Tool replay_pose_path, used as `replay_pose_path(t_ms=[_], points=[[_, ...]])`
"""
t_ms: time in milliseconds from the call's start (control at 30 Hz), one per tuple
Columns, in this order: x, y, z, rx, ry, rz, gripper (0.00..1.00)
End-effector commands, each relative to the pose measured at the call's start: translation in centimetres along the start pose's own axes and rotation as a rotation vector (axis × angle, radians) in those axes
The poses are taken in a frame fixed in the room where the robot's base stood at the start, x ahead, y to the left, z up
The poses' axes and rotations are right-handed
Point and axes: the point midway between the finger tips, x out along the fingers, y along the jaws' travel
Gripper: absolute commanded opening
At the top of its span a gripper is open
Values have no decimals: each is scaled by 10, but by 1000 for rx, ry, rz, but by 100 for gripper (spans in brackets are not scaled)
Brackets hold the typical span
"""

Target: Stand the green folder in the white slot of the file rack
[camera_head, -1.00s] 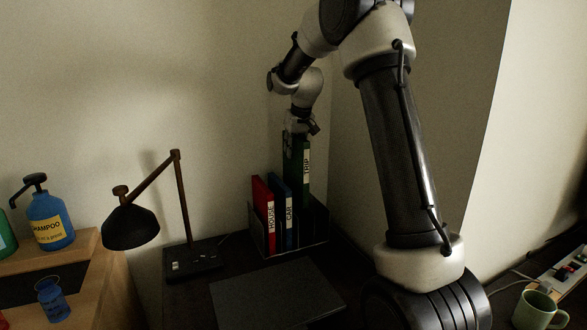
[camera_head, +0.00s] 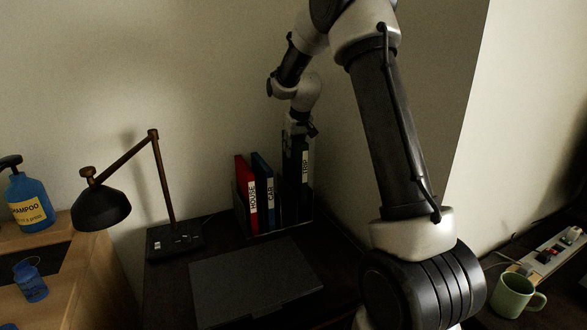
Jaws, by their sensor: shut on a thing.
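The green folder (camera_head: 294,187), with a white "TRIP" label on its spine, stands upright in the right part of the file rack (camera_head: 268,232). My gripper (camera_head: 299,136) is above it and shut on its top edge. The red "HOUSE" folder (camera_head: 246,200) and the blue "CAR" folder (camera_head: 262,190) stand to its left in the rack. The folder's lower end is in dark shadow behind the rack's front. I cannot make out a white slot or tell which slot the folder is in.
A flat dark laptop-like slab (camera_head: 255,280) lies in front of the rack. A desk lamp (camera_head: 160,180) stands to the left. A blue shampoo bottle (camera_head: 30,205) is on the wooden shelf at far left. A green mug (camera_head: 516,295) is at lower right.

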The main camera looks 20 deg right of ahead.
Motion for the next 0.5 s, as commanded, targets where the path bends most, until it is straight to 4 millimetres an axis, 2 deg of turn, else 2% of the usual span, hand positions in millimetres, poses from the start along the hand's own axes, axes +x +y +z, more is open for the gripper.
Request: replay_pose_path(t_ms=[100,267,500], points=[[15,0,6,0,1,0,0],[26,0,11,-1,-1,0,0],[59,0,24,-1,0,0,0]])
